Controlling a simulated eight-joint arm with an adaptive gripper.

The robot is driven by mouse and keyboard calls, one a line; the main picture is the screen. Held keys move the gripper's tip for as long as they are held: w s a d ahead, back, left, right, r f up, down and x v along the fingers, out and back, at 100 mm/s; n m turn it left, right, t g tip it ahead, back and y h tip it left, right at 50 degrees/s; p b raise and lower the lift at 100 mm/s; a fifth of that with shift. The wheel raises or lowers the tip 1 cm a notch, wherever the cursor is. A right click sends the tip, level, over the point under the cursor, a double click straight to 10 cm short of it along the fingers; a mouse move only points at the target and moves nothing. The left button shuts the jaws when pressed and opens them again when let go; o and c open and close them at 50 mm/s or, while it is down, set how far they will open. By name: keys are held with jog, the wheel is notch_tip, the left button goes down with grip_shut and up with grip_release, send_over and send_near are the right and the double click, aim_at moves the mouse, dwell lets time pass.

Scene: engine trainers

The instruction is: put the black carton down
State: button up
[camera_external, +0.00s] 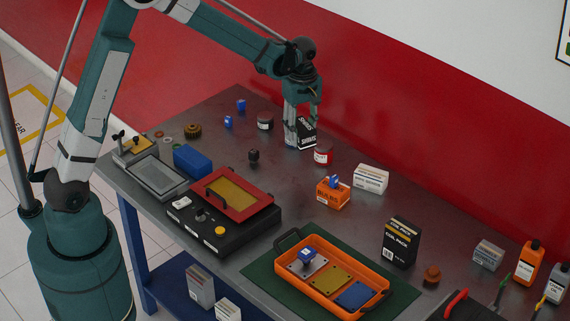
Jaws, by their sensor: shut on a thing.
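A small black carton (308,134) with white lettering is at the far side of the table, beside the red wall. My gripper (299,134) points down and is shut on this carton. The fingers cover its left part. The carton looks tilted, and its lower edge is close to the table top; I cannot tell whether it touches. A taller black carton (398,244), marked coil pack, stands upright on the right part of the table, apart from my gripper.
A red-labelled tin (323,156) stands just right of the held carton, and a dark tin (265,123) stands to its left. An orange box (333,194) and a white carton (371,179) are nearer right. An orange tray (322,298) lies in front. Bare table (285,175) shows in front of the carton.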

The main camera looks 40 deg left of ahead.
jog(key=shift+w+d+r, duration=0.1)
jog(key=shift+d+r, duration=0.3)
jog(key=shift+r, duration=0.35)
jog(key=w+d+n, duration=0.2)
jog(key=d, duration=1.5)
jog(key=w+d+n, duration=0.1)
jog(key=w+d, duration=0.1)
jog(key=d, duration=1.4)
jog(key=shift+s+d+f+p, duration=0.1)
jog(key=shift+f+p, duration=0.25)
jog(key=shift+f, duration=2.25)
jog(key=shift+f, duration=0.1)
jog(key=shift+f, duration=3)
jog(key=shift+f, duration=1.9)
